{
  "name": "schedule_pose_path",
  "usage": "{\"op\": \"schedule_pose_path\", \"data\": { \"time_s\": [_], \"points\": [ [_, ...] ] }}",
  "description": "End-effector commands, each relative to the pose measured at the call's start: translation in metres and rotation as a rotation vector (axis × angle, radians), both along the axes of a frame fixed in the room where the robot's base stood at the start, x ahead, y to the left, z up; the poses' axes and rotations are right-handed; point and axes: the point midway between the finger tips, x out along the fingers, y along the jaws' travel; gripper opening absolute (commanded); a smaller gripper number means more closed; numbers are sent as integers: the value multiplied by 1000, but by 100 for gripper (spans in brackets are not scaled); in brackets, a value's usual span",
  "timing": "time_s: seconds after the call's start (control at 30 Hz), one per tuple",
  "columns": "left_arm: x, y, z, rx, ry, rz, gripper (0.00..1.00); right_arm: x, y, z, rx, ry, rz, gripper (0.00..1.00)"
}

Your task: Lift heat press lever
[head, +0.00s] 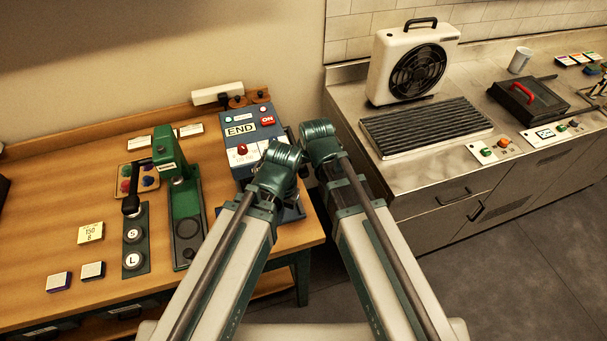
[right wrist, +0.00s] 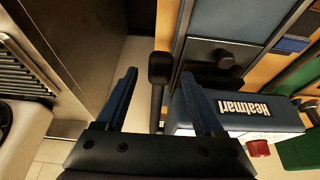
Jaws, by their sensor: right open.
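The heat press (head: 238,118) is a blue machine with an END display and a red switch, at the right end of the wooden table. In the right wrist view its blue body (right wrist: 225,130) reads Heatmark. Its lever (right wrist: 159,95) is a dark bar with a rounded black end. My right gripper (right wrist: 159,74) is open, with one blue finger on each side of the lever; I see gaps on both sides and no clear contact. In the head view my teal arm joints hide the lever and the fingers of both grippers.
A green hand press (head: 180,190) and a dark strip with S and L pads (head: 136,240) stand left of the heat press. A steel counter (head: 450,165) to the right carries a white fan (head: 412,62). A gap separates table and counter.

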Motion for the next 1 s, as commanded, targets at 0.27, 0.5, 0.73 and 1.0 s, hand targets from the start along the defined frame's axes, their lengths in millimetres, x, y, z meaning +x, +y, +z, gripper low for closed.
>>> {"op": "schedule_pose_path", "data": {
  "time_s": [0.27, 0.5, 0.73, 1.0],
  "points": [
    [0, 0, -9, 0, 0, 1, 0, 4, 1, -9, 0, 0, 0, 70],
    [0, 0, -9, 0, 0, 1, 0, 4, 1, -9, 0, 0, 0, 48],
    [0, 0, -9, 0, 0, 1, 0, 3, 1, -9, 0, 0, 0, 7],
    [0, 0, -9, 0, 0, 1, 0, 4, 1, -9, 0, 0, 0, 0]
  ]
}}
